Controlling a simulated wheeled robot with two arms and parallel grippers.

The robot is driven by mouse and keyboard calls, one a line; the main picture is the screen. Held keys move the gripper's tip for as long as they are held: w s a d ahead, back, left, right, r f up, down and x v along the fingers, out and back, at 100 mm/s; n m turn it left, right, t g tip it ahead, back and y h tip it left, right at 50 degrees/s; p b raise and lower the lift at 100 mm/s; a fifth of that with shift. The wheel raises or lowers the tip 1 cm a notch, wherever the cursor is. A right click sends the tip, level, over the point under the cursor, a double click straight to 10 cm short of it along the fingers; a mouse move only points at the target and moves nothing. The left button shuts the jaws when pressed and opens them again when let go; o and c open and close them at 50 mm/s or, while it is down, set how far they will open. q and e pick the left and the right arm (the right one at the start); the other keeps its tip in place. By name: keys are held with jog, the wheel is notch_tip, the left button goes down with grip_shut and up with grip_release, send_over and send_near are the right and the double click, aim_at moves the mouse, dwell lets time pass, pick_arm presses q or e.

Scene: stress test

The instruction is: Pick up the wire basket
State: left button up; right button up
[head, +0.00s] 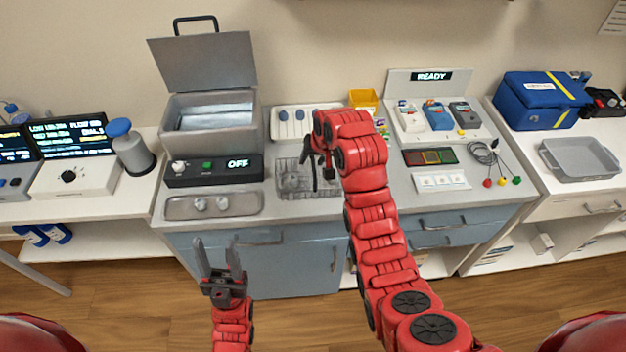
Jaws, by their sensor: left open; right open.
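The wire basket (290,183) is a grey mesh tray on the middle counter, right of the box marked OFF. Part of its right side is hidden by my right gripper and arm. My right gripper (316,177) hangs over the basket with its dark fingers pointing down. I cannot tell whether the fingers touch the wire. My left gripper (218,246) is open and empty, fingers up, in front of the cabinet below the counter and well apart from the basket.
Left of the basket are the control box (213,170), the open metal bath (208,116) and a shallow metal tray (180,208). Behind it are a white tray (291,114) and a yellow bin (363,98). Colored devices (437,115) and cables (484,155) lie to the right.

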aim_at(311, 181)
jog(key=shift+f+p, duration=0.2)
jog(key=shift+p, duration=0.15)
jog(key=p+x, duration=0.2)
jog(key=x, duration=0.1)
jog(key=shift+w+d+f, duration=0.15)
jog(key=shift+d+f, duration=0.05)
jog(key=shift+w+a+f, duration=0.1)
jog(key=shift+w+f, duration=0.1)
jog(key=shift+f, duration=0.45)
jog(key=shift+f+b, duration=0.25)
jog(key=shift+b, duration=0.05)
grip_shut()
dwell(1.0)
